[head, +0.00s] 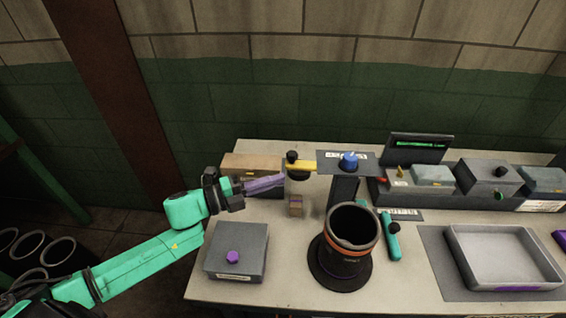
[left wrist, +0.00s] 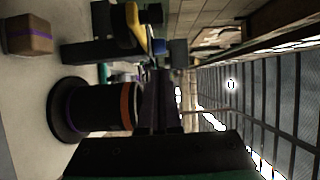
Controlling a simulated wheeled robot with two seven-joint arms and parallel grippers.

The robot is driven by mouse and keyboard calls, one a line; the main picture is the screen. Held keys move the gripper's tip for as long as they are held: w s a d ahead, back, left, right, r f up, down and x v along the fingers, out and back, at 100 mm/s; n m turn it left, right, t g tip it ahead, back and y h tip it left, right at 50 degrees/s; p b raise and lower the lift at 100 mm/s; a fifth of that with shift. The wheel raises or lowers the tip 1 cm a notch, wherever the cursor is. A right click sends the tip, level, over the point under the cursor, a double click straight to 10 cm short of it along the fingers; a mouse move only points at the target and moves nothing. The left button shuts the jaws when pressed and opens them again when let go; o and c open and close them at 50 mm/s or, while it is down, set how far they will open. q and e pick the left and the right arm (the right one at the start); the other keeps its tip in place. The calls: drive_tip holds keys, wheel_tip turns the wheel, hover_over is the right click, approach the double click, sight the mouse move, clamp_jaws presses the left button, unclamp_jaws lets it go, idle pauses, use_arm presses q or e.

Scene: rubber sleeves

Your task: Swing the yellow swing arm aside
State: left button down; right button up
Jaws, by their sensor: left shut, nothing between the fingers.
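The yellow swing arm (head: 302,166) sticks out to the left from the top of a dark post (head: 343,190), with a black knob (head: 292,157) at its outer end. It also shows in the left wrist view (left wrist: 136,26), partly cut off by the top edge. My left gripper (head: 281,180) is shut and empty, its purple fingers pointing right. In the head view its tips are just left of and slightly below the arm's outer end. I cannot tell whether they touch it. My right gripper is not in view.
A black cylinder with an orange band (head: 350,246) stands in front of the post. A small brown box (head: 296,207) sits below the swing arm. A grey box with a purple knob (head: 238,252) is at the front left. A grey tray (head: 460,240) lies at the right.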

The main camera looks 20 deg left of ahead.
sight(288, 159)
use_arm(q)
drive_tip(key=w+d+p, duration=0.1)
drive_tip(key=w+p, duration=0.1)
drive_tip(key=w, duration=0.4)
drive_tip(key=shift+s, duration=0.1)
drive_tip(key=shift+w+a+f+b, duration=0.1)
drive_tip(key=shift+w+a+b, duration=0.1)
drive_tip(key=shift+w+b, duration=0.4)
drive_tip(key=shift+w+a+f+b, duration=0.1)
drive_tip(key=shift+w+a+b, duration=0.05)
drive_tip(key=shift+w+b, duration=0.4)
drive_tip(key=shift+r, duration=0.2)
drive_tip(key=shift+s, duration=0.1)
